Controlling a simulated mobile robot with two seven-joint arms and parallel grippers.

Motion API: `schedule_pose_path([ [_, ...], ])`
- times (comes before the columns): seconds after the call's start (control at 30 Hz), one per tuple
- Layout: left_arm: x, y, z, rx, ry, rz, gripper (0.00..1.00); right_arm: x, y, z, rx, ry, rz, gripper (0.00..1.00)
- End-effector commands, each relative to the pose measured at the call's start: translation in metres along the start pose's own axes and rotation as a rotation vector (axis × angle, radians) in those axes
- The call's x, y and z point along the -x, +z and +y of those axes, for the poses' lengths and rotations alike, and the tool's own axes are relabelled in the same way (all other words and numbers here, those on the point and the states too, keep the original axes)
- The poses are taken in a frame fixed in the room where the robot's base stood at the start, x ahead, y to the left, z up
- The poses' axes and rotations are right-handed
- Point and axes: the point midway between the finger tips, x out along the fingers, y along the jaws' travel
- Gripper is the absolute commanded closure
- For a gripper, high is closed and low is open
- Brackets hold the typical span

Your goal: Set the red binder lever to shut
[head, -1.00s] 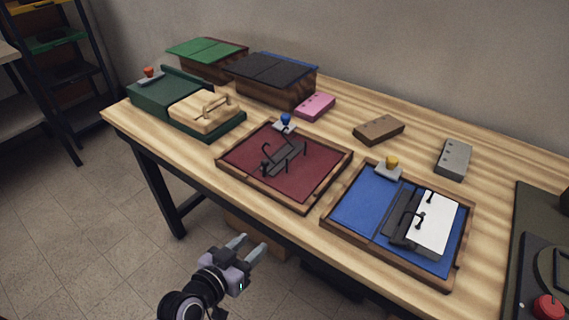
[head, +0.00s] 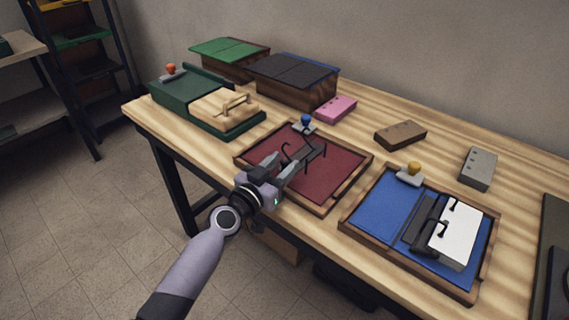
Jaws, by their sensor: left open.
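The red binder (head: 335,178) lies open and flat in the middle of the table, a dark red panel with a brown border. Its dark ring mechanism (head: 312,147) has two curved rings, which look spread apart. My left gripper (head: 289,163) is open and empty at the near left end of this mechanism. Its fingers cover that end, so the lever is hidden or too small to make out; I cannot tell if they touch it. My right gripper is not in view.
A blue-knobbed stamp (head: 306,125) stands at the red binder's far edge. A blue binder (head: 376,209) with white paper (head: 459,236) lies to the right. A green binder (head: 185,95) with a tan block is at left.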

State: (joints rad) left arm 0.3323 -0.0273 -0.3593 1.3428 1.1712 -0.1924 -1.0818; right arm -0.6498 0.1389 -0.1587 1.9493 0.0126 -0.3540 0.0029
Motion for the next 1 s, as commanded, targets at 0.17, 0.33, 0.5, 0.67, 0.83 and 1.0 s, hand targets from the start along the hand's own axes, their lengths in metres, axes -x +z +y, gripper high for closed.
schedule_pose_path([
  [0.17, -0.0118, 0.0008, 0.0004, 0.001, 0.0, -0.001, 0.57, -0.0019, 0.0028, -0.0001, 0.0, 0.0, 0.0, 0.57],
  [0.33, -0.0141, 0.0002, 0.0002, 0.001, 0.0, -0.001, 0.57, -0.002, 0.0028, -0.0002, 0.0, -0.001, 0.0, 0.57],
  [0.5, -0.0139, 0.0004, 0.0001, 0.001, 0.0, -0.001, 0.6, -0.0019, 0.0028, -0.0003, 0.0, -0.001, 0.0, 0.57],
  [0.67, -0.0137, 0.0006, 0.0001, 0.001, 0.0, -0.001, 1.0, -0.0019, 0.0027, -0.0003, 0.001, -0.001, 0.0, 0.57],
  [0.83, -0.0135, 0.0011, 0.0002, -0.004, 0.0, -0.001, 1.0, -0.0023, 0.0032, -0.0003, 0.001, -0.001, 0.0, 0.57],
  [1.0, -0.0132, 0.0028, 0.0013, -0.044, -0.001, 0.003, 1.0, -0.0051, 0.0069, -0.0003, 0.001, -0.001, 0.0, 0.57],
])
